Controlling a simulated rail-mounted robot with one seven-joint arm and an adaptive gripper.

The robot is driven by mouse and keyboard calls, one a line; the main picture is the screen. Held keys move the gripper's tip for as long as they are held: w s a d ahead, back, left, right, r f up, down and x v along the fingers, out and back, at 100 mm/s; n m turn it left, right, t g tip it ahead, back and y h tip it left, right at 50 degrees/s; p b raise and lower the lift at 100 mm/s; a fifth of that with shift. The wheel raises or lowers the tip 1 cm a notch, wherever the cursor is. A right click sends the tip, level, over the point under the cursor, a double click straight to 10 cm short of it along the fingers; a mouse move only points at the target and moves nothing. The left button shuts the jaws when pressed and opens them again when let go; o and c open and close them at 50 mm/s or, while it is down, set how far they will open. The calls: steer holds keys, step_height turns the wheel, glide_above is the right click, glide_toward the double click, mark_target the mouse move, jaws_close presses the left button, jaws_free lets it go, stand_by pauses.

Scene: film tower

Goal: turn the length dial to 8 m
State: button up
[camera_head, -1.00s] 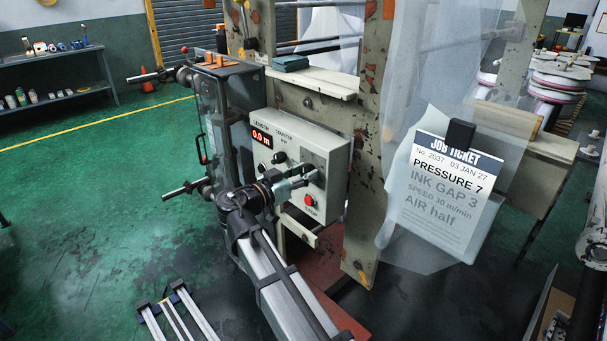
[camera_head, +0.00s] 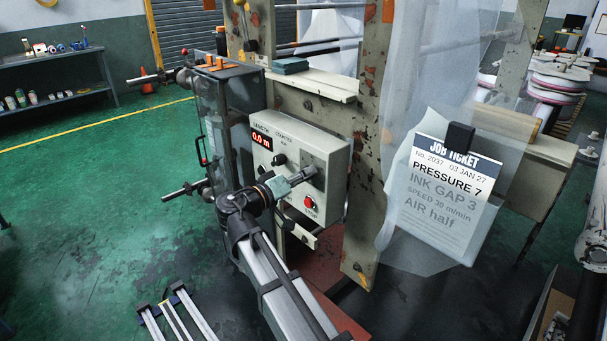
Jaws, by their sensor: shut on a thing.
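The pale control box (camera_head: 326,160) is on the machine's front, with a red-lit length counter (camera_head: 262,139) reading 0.0 m. A dark knob (camera_head: 278,159) sits below the counter and a red stop button (camera_head: 309,202) is at the lower right. My gripper (camera_head: 303,175) reaches the box's right part, by a grey plate. Its fingers are shut on what looks like the length dial there. The dial is mostly hidden by the fingers, and its pointer and scale are too small to read.
A job ticket (camera_head: 448,190) hangs on the translucent film at the right. A glass-sided cabinet (camera_head: 225,115) with protruding handles stands left of the box. The chipped machine upright (camera_head: 368,150) is close on the right. Green floor (camera_head: 90,190) lies open at the left.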

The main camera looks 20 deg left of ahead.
steer(key=shift+n+p, duration=0.35)
steer(key=shift+n, duration=0.75)
steer(key=o, duration=1.1)
steer(key=shift+o, duration=0.2)
steer(key=v, duration=1.2)
